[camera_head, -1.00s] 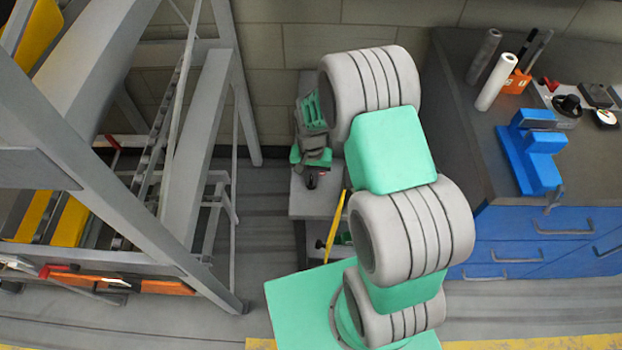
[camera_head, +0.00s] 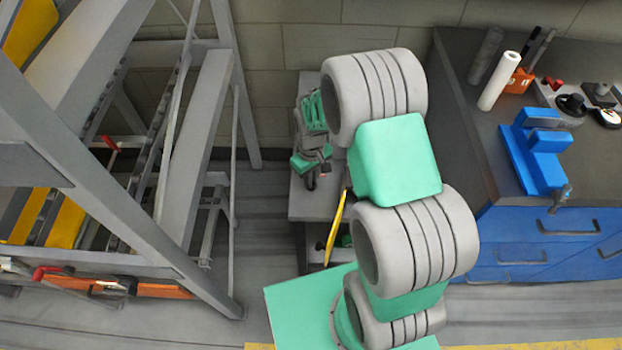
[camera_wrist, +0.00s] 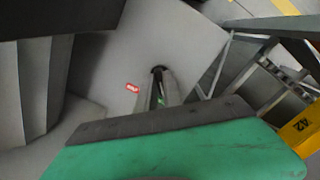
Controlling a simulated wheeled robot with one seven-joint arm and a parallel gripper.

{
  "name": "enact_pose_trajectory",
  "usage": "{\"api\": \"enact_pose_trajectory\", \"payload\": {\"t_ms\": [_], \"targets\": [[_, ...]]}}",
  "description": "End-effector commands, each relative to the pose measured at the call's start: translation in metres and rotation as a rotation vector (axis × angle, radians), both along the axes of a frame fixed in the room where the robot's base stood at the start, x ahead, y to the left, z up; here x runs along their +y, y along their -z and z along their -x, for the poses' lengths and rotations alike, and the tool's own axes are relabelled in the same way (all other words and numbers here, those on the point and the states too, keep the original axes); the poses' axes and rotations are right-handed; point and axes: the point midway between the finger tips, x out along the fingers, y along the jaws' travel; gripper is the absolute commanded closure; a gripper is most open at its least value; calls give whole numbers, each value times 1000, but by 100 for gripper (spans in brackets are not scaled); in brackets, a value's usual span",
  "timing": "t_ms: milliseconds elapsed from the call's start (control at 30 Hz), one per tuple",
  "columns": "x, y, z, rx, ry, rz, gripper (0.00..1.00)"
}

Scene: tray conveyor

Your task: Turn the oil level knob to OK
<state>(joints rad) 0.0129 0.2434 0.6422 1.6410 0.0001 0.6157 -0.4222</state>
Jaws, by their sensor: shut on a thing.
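A small dark knob (camera_wrist: 157,70) shows in the wrist view on a plain grey surface. The narrow fingers of my gripper (camera_wrist: 160,88) are closed on it. In the head view, my green and grey gripper (camera_head: 311,176) reaches down to the top of a grey cabinet (camera_head: 322,200) behind my arm. The knob is hidden by the gripper there, and its marks, including OK, cannot be read. A small red label (camera_wrist: 132,87) lies left of the fingers in the wrist view.
A grey metal rack (camera_head: 110,220) with yellow parts stands at the left. A dark workbench (camera_head: 470,130) with blue drawers and a blue vise (camera_head: 538,155) stands at the right. A yellow bar (camera_head: 336,228) leans by the cabinet. A block wall is close behind.

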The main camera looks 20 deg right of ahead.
Motion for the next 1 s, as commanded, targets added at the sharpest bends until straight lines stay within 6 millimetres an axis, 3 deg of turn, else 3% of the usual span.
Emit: {"api": "enact_pose_trajectory", "payload": {"t_ms": [700,733,1000], "targets": [[0,-2,-2,-6,-79,-1,100],[0,-2,-2,-5,-79,0,87],[0,-1,-1,-3,-78,0,67]]}}
